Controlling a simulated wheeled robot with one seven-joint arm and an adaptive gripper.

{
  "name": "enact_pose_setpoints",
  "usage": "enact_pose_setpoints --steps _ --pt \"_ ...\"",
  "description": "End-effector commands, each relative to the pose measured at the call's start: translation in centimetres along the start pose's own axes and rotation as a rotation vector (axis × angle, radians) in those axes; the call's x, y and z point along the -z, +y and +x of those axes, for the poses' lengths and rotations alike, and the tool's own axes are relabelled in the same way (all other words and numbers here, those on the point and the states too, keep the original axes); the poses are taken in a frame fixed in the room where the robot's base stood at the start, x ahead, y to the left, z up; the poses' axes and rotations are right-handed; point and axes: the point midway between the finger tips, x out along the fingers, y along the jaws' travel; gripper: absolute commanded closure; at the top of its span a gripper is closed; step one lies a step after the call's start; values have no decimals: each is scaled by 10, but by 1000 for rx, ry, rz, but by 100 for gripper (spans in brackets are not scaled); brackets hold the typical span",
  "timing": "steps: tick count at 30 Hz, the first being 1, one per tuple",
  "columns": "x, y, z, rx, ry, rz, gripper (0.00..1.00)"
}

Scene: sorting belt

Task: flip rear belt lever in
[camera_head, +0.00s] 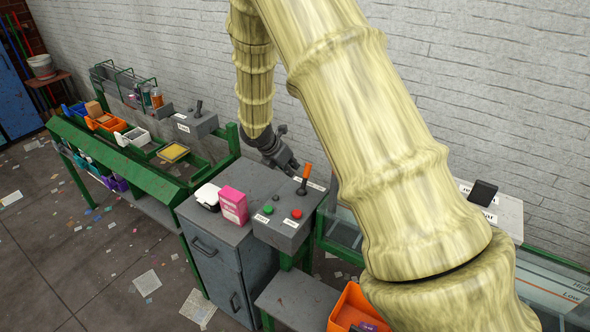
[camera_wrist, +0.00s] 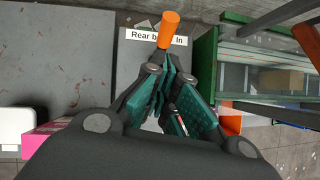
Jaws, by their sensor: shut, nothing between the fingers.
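The rear belt lever, with its orange handle (camera_head: 307,172), stands on the grey control box (camera_head: 277,228). It leans slightly right in the head view. In the wrist view the orange handle (camera_wrist: 169,29) stands just beyond the finger ends, in front of the white label (camera_wrist: 137,35) reading "Rear b… In", partly covered. My gripper (camera_head: 293,166) is beside the lever, on its left in the head view. In the wrist view my gripper (camera_wrist: 171,88) is shut and empty, its green-padded fingers close to the lever. Whether they touch it, I cannot tell; the lever's lower part is hidden there.
Green (camera_head: 268,209) and red (camera_head: 297,214) buttons sit on the box front. A pink carton (camera_head: 233,205) and a black-and-white item (camera_head: 207,196) stand on the cabinet to the left. An orange bin (camera_head: 345,304) is below right. The brick wall is behind.

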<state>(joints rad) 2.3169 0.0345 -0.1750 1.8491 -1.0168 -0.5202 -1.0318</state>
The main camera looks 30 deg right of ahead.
Motion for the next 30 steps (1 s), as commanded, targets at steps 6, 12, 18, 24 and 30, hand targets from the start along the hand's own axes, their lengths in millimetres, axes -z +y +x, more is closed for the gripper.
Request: enact_pose_setpoints --steps 6,12,18,24,30 --pt "-3 3 -26 -3 1 -2 100" --pt "-9 3 -54 -3 1 -2 100" --pt "-14 3 -73 -1 1 -2 100" --pt "-16 3 -81 1 1 -3 100" --pt "-16 3 -82 1 1 -3 100"
